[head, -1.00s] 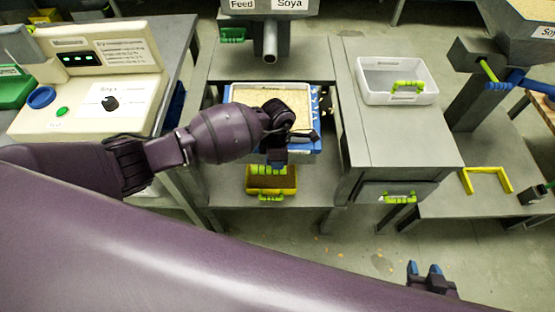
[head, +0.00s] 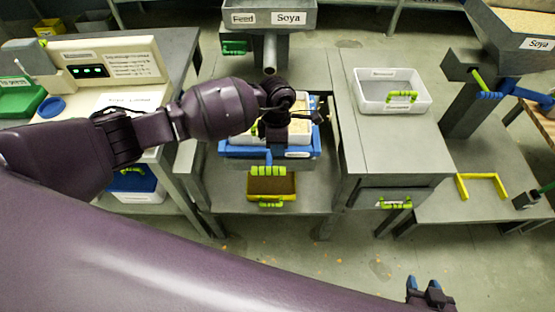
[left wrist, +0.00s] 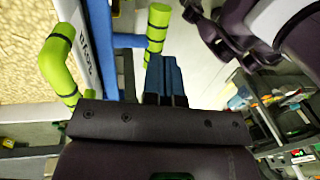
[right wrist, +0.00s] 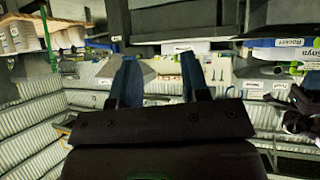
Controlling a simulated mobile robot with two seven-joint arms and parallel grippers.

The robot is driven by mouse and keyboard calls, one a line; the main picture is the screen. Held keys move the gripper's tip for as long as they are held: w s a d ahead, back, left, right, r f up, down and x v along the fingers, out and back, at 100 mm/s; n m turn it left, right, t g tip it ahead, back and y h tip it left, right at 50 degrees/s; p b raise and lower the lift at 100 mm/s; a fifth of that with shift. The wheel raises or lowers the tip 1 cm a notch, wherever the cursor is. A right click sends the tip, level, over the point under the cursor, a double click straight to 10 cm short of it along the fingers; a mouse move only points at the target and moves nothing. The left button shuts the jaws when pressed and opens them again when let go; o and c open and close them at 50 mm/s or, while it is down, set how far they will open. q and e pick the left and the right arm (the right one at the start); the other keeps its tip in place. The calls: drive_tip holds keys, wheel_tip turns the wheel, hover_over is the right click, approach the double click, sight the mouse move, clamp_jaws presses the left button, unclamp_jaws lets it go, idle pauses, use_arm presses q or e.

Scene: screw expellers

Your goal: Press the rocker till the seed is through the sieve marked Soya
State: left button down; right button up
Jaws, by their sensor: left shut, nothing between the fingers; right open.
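A blue-framed tray (head: 228,150) with a pale, seed-like layer inside stands under a hopper labelled Soya (head: 289,18). My left arm hides much of it. My left gripper (head: 268,157) is shut and empty, pointing down at the tray's front, just above a short green bar (head: 268,170). In the left wrist view its blue fingertips (left wrist: 165,75) are together, close to an upright green grip (left wrist: 157,35). My right gripper (head: 425,284) is open and empty, away from the bench.
A yellow tray (head: 285,193) with a green handle stands on the lower shelf. A white bin (head: 380,105) sits on the bench to the right. A control panel (head: 110,65) is at the left. Another Soya hopper (head: 520,45) stands at the right, with a yellow bracket (head: 483,177) below it.

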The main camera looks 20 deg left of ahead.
use_arm(q)
drive_tip(key=shift+w+r, duration=0.1)
drive_tip(key=shift+r, duration=2)
use_arm(e)
drive_tip(key=shift+w+a+r, duration=0.15)
drive_tip(key=shift+w+r, duration=0.6)
drive_tip(key=shift+r, duration=0.1)
drive_tip(key=shift+s+f, duration=0.1)
drive_tip(key=shift+s, duration=0.05)
drive_tip(key=shift+s+d+f, duration=0.2)
drive_tip(key=shift+s+f, duration=0.15)
drive_tip(key=shift+s, duration=0.15)
drive_tip(key=shift+w+r, duration=0.1)
drive_tip(key=shift+w, duration=0.1)
drive_tip(key=shift+w+a+r, duration=0.15)
drive_tip(key=shift+w+r, duration=0.2)
drive_tip(key=shift+w, duration=0.1)
drive_tip(key=shift+s+f, duration=0.1)
drive_tip(key=shift+s, duration=0.1)
